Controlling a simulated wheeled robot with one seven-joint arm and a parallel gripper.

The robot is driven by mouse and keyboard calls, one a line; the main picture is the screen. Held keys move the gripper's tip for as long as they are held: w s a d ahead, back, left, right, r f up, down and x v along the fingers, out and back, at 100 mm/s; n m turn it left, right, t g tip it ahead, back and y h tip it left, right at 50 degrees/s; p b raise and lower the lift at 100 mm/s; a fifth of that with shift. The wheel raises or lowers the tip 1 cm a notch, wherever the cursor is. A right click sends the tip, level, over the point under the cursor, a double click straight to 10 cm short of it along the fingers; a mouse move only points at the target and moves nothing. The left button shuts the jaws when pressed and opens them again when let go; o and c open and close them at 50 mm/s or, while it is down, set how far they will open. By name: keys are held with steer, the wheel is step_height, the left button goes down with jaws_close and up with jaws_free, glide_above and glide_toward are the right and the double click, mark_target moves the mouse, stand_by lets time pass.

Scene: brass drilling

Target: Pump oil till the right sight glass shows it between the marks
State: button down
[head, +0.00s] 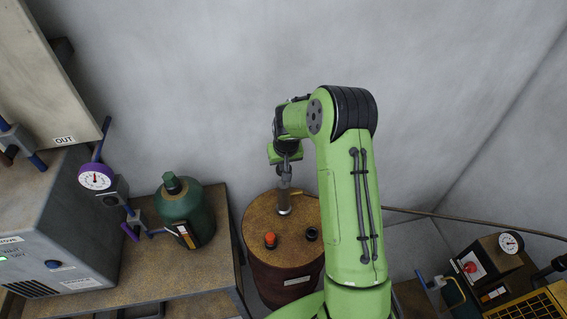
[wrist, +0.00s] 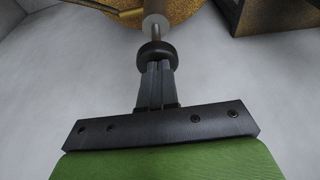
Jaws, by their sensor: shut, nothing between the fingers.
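A rusty brown drum (head: 262,212) stands in the middle of the head view. A pump with a grey upright rod (head: 284,190) rises from its top. In the wrist view the rod ends in a dark round knob (wrist: 157,55). My gripper (wrist: 157,66) is shut with nothing between its fingers, and its tips are at the knob, seemingly touching it; the gripper also shows above the pump in the head view (head: 286,162). A small dark plate with a pale and orange strip (head: 494,293) at the lower right may be the right sight glass. Its level is too small to read.
A green bottle (head: 184,205) with a similar strip stands on a bench left of the drum. A grey machine (head: 60,220) with a purple gauge (head: 95,177) is further left. A red cap (head: 270,239) stands on the drum lid. A dial gauge (head: 511,242) is at right.

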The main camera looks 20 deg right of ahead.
step_height(320, 180, down, 5)
steer(key=b, duration=0.5)
steer(key=shift+s+f, duration=0.15)
steer(key=shift+s, duration=0.15)
steer(key=r+p, duration=0.2)
steer(key=r, duration=0.1)
steer(key=r+p, duration=0.1)
steer(key=shift+w+a+r, duration=0.1)
steer(key=shift+w+r, duration=0.2)
steer(key=shift+r, duration=0.1)
steer(key=v, duration=1)
steer(key=shift+b, duration=0.4)
steer(key=shift+s, duration=0.1)
